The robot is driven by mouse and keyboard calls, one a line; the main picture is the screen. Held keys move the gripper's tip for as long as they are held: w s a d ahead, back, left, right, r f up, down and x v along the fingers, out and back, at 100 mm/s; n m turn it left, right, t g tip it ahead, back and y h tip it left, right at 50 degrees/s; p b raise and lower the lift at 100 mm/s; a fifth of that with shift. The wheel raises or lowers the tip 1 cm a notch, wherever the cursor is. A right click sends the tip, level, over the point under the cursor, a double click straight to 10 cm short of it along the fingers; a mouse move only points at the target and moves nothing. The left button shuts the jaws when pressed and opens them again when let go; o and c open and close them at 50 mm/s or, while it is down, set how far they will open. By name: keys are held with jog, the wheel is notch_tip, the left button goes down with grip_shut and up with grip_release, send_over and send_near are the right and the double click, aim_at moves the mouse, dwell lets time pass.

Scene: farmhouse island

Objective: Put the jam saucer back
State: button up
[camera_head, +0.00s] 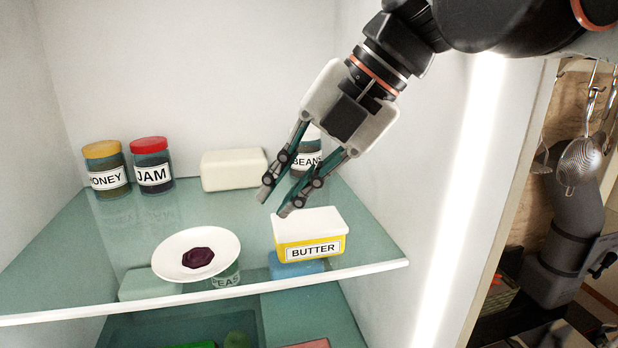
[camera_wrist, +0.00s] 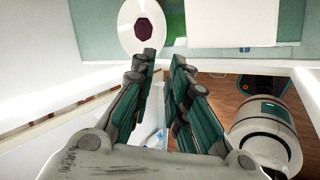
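The jam saucer (camera_head: 225,243) is a white round plate with a dark purple blob of jam (camera_head: 197,258) on it. It sits near the front edge of the glass shelf (camera_head: 110,245). In the wrist view the saucer (camera_wrist: 128,36) shows at the top, just beyond the left fingertip. My gripper (camera_head: 273,205) is open and empty, its fingers a modest gap apart. In the head view it comes down from the upper right, with its tips just above and left of the butter tub's lid. The wrist view shows clear space between the fingers (camera_wrist: 163,58).
A yellow butter tub (camera_head: 311,250) with a white lid stands right of the saucer. Honey (camera_head: 105,168) and jam (camera_head: 151,165) jars, a white block (camera_head: 233,169) and a partly hidden beans jar (camera_head: 306,162) stand behind. A wall (camera_head: 425,190) bounds the right. Free shelf lies behind the saucer.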

jog(key=shift+s, duration=0.1)
jog(key=p, duration=0.3)
send_near(226, 262)
jog(key=x, duration=0.7)
jog(key=shift+c, duration=0.5)
grip_shut()
